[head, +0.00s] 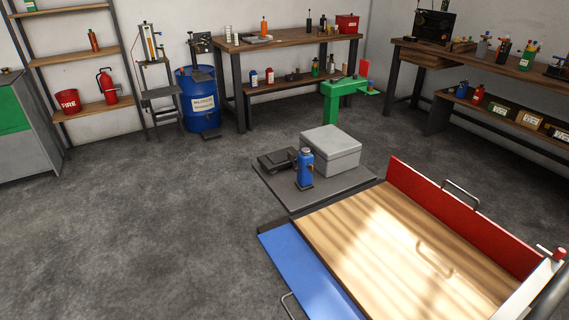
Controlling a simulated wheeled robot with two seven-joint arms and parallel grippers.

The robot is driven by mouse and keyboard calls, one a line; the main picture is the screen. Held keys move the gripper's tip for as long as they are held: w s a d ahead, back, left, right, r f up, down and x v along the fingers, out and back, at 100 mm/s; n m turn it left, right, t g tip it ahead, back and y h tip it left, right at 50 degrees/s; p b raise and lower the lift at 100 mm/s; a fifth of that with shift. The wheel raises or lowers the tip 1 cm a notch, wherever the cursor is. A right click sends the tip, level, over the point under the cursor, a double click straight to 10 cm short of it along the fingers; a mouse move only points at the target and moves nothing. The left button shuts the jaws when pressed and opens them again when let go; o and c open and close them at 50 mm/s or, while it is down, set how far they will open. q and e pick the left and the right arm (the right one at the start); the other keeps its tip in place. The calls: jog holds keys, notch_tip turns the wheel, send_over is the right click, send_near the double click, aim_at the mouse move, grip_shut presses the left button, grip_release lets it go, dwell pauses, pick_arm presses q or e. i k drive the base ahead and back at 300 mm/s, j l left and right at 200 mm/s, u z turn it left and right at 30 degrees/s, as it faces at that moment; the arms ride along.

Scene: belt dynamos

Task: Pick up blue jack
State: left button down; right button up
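The blue jack (305,168) stands upright on a low dark platform (298,202) near the middle of the head view. It is a small blue bottle-shaped body with a grey top and a dark base. A grey box (331,150) stands just behind it to the right. A flat dark item (275,161) lies to its left. Neither of my grippers shows in this view.
A wooden bed with a red side board (443,215) and a blue side board (305,278) fills the lower right. A green post (335,101) stands behind the box. Workbenches line the back and right. The floor (150,230) at left is clear.

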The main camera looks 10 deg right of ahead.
aim_at(304, 177)
jog(key=i+j, duration=0.75)
jog(key=i, duration=0.2)
jog(key=i+j+z, duration=0.15)
jog(key=i+j, duration=0.6)
jog(key=i, duration=0.25)
